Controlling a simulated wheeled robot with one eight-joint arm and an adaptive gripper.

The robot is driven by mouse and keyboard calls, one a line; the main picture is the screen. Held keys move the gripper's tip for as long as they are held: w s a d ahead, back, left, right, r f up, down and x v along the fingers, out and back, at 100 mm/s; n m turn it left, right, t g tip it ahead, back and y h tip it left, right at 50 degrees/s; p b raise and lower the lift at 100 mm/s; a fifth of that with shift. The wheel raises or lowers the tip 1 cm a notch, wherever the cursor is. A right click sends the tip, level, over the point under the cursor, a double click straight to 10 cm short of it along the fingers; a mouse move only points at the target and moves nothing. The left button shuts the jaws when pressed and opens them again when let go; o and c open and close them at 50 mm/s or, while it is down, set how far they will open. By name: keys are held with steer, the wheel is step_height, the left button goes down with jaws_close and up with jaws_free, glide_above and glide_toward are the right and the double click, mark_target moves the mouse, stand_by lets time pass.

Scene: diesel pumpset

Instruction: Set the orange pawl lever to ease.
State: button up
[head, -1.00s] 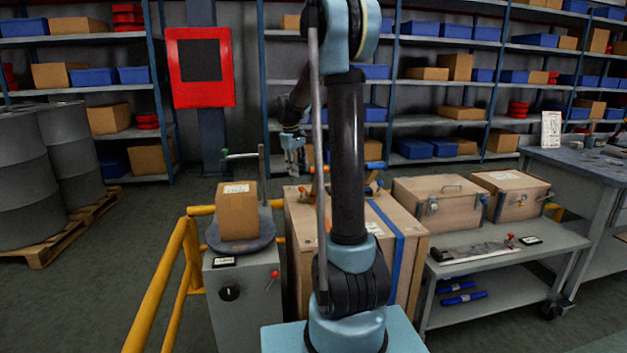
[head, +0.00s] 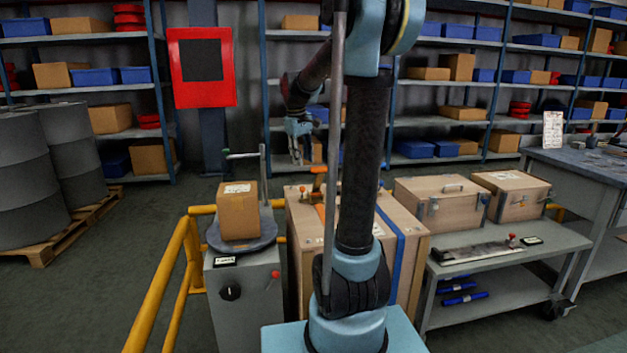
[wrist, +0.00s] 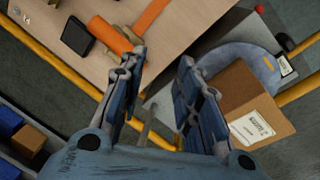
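The orange pawl lever (head: 318,170) stands above the top of a wooden crate (head: 300,245) in the head view, partly hidden by my arm. In the wrist view its orange grip (wrist: 108,34) lies just beyond the left finger, beside a flat orange strap (wrist: 152,16) on the crate. My gripper (head: 299,158) hangs above and behind the crate, to the left of the lever in the head view. In the wrist view my gripper (wrist: 157,72) is open, with nothing between its fingers. I cannot tell whether the left fingertip touches the lever.
A cardboard box (head: 238,212) sits on a round plate on a grey cabinet (head: 240,300), left of the crate. Yellow rails (head: 172,275) run beside the cabinet. A grey cart (head: 510,275) with two wooden cases stands right. A black box (wrist: 77,35) lies on the crate.

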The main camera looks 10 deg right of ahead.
steer(key=s+d+f+m, duration=0.1)
steer(key=s+f+m, duration=0.1)
steer(key=s, duration=1.2)
steer(key=shift+s+d+f, duration=0.2)
steer(key=shift+s+f, duration=0.05)
steer(key=shift+f, duration=0.3)
